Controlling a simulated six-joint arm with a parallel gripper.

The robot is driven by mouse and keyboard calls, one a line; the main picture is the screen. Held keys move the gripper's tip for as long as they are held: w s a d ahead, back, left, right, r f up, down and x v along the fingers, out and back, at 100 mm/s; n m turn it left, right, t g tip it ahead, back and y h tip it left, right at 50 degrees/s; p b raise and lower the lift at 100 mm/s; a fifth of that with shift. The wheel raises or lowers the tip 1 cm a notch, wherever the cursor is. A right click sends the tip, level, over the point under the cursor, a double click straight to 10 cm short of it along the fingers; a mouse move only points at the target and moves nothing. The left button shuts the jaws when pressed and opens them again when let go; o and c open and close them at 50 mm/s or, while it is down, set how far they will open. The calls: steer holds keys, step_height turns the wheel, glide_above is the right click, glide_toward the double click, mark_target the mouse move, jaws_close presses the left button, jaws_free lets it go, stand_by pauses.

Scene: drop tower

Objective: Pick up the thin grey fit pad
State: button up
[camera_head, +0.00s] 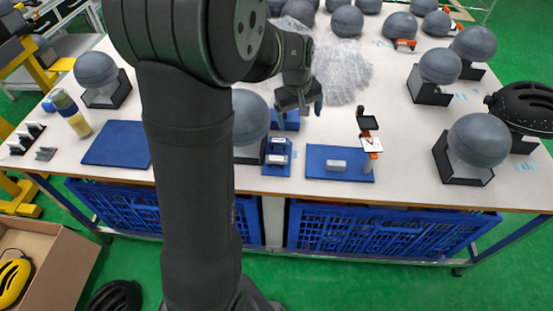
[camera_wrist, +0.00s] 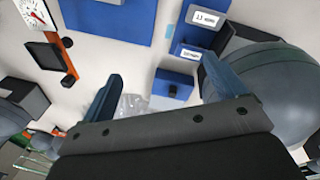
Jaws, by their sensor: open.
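My gripper (camera_head: 298,108) is open and empty above the table, and its two blue-grey fingers show in the wrist view (camera_wrist: 162,72). Between and beyond the fingertips lies a small blue tray (camera_wrist: 160,86) with a small dark grey piece (camera_wrist: 174,91) on it. This piece may be the thin grey fit pad, but I cannot tell for sure. In the head view the same blue tray (camera_head: 290,124) is partly hidden under my gripper. Beside it stand blue holders (camera_head: 277,168) with white labels; one label (camera_wrist: 205,18) seems to read 13 mm.
A grey ball on a black stand (camera_head: 250,118) stands close left of my gripper. Crumpled clear plastic (camera_head: 342,70) lies behind it. A blue mat (camera_head: 325,175) and an upright dial gauge (camera_head: 371,145) are at front right. More balls on stands line the right side.

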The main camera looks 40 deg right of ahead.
steer(key=s+a+r+m+t+h, duration=0.1)
steer(key=s+a+m+t, duration=0.15)
steer(key=a, duration=0.45)
steer(key=s+a+r+m+t, duration=0.1)
steer(key=s+a+m, duration=0.15)
steer(key=a, duration=0.35)
glide_toward(276, 163)
steer(key=w+f, duration=0.1)
steer(key=f, duration=0.1)
steer(key=shift+d+g+x, duration=0.15)
steer(key=shift+x, duration=0.75)
steer(key=shift+d+g+x, duration=0.1)
steer(key=shift+x, duration=0.8)
steer(key=shift+w+d+f, duration=0.25)
steer(key=shift+f, duration=0.4)
steer(key=shift+f, duration=0.25)
steer(key=c, duration=1.1)
